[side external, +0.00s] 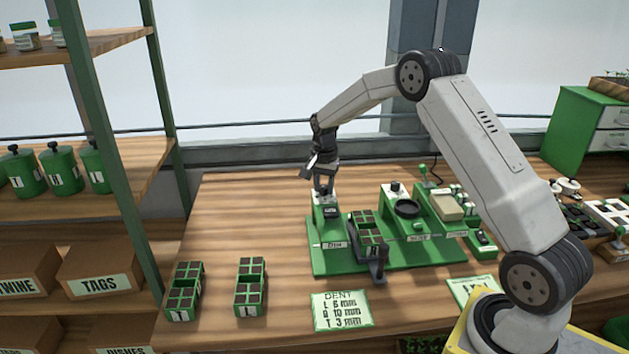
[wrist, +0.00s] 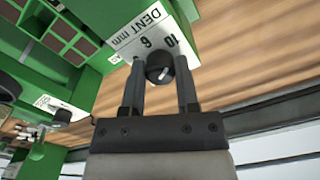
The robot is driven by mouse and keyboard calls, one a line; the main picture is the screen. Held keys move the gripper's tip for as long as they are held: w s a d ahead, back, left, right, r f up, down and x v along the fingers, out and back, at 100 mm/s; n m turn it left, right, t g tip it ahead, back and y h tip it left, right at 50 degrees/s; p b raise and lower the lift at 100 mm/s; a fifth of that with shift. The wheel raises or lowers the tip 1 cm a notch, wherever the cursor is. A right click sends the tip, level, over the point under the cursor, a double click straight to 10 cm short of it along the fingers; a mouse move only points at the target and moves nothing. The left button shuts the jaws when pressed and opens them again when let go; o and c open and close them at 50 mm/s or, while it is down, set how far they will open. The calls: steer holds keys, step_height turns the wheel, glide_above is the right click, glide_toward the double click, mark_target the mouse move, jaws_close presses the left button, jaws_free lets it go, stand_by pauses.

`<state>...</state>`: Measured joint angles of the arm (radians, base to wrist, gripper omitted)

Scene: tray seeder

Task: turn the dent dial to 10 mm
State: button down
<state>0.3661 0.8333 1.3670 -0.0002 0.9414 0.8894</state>
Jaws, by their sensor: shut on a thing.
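The dent dial (wrist: 160,68) is a small black knob with a short pale mark on it. It sits beside a white plate (wrist: 140,35) reading "DENT mm", where 6 and 10 can be read. I cannot tell surely which number the mark points at. My gripper (wrist: 160,65) is shut on the knob, one finger on each side. In the side external view my gripper (side external: 323,188) reaches down onto the top of the green dent block (side external: 326,213) at the left end of the seeder, hiding most of the knob.
The green seeder base (side external: 325,262) carries a celled tray (side external: 363,216) right of the dent block, and a black round dish (side external: 407,208). Two celled trays (side external: 183,313) (side external: 249,313) stand at left. A card (side external: 341,311) lists dent depths in front. The table's back left is clear.

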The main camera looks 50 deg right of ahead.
mark_target(324, 187)
stand_by(0.3)
steer(key=shift+c, duration=1.8)
jaws_free()
steer(key=shift+r, duration=3.95)
steer(key=s+a+n, duration=0.2)
steer(key=s+a, duration=0.1)
steer(key=a, duration=0.1)
steer(key=s+a+n+t, duration=0.1)
steer(key=s+a+n, duration=0.2)
steer(key=a, duration=0.1)
steer(key=s+a+f+n, duration=0.1)
steer(key=s+a+n, duration=0.1)
steer(key=s+a, duration=0.1)
steer(key=shift+s+a, duration=0.15)
steer(key=shift+a, duration=0.5)
steer(key=s+a+f+n, duration=0.1)
steer(key=s+a+n, duration=0.2)
steer(key=s, duration=0.4)
steer(key=s+a+f+n+t, duration=0.1)
steer(key=s+a+f+n, duration=0.1)
steer(key=s+a+n, duration=0.2)
steer(key=s, duration=0.2)
steer(key=shift+s+a+t, duration=0.15)
steer(key=shift+s+t, duration=0.15)
steer(key=shift+s, duration=0.1)
